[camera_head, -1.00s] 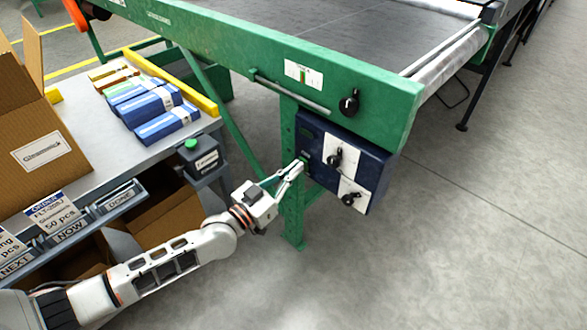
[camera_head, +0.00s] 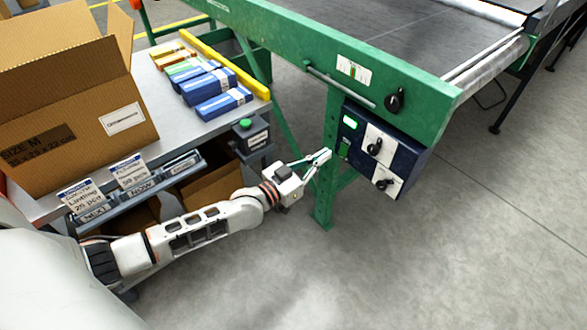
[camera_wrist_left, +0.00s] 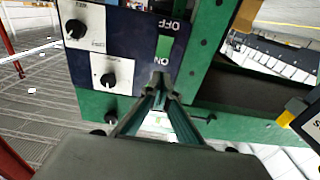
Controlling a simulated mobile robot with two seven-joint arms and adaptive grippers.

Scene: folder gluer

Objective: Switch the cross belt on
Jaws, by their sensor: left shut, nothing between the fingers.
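The dark blue control box (camera_head: 408,160) hangs under the green frame of the belt. Its small lamp window (camera_head: 352,122) glows green. Below that window is a green rocker switch (camera_head: 345,149). In the left wrist view the rocker switch (camera_wrist_left: 165,47) sits between the words OFF and ON, with the picture turned over. My left gripper (camera_head: 326,155) is shut and empty, its tips a little left of the box and apart from the switch. In the left wrist view the closed tips (camera_wrist_left: 160,84) are just below the ON label. My right gripper is not in view.
Two black knobs on white plates (camera_head: 376,147) share the box. Another knob (camera_head: 395,101) and a rail are on the green frame (camera_head: 330,60). A green leg (camera_head: 325,195) stands beside the gripper. A workbench with a carton (camera_head: 75,110) is left. The floor at right is clear.

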